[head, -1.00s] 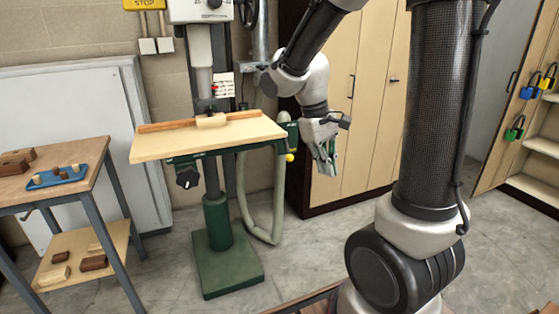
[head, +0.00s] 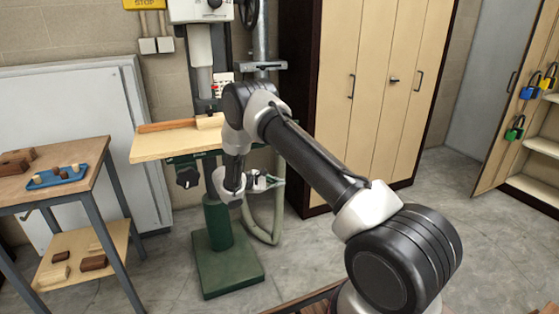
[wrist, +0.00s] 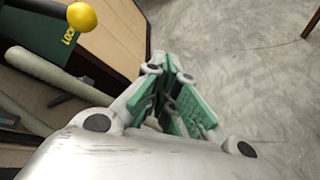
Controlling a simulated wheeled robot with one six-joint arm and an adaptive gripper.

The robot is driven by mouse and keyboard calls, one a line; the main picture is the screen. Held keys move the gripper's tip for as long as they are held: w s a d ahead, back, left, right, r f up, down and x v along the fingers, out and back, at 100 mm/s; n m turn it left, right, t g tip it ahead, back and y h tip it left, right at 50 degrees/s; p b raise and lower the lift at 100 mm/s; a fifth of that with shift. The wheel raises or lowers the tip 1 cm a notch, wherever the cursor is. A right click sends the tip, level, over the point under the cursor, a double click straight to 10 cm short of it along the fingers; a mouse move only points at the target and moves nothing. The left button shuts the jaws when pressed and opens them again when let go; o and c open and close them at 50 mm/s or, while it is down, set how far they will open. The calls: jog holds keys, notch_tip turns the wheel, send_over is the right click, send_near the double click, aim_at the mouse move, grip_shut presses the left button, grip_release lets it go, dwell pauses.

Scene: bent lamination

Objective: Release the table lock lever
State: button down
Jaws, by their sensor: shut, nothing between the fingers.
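The lever is hidden behind my arm in the head view.
The green drill press column and base (head: 228,268) stand below the table. A pale hose (wrist: 38,72) runs close to the lever side. A wooden fence and block (head: 168,126) lie on the table. A cabinet (head: 380,85) stands behind; a workbench (head: 80,155) is at left.

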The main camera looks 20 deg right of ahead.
jog(key=w+a+r+t, duration=0.4)
jog(key=w+r+t, duration=0.1)
jog(key=w, duration=0.4)
jog(key=shift+w+r+m+h, duration=0.15)
jog(key=shift+r+m+h, duration=0.15)
jog(key=shift+m, duration=0.1)
jog(key=shift+d, duration=0.15)
jog(key=w+d, duration=0.1)
jog(key=d, duration=0.8)
jog(key=shift+d+f, duration=0.15)
jog(key=shift+f, duration=0.1)
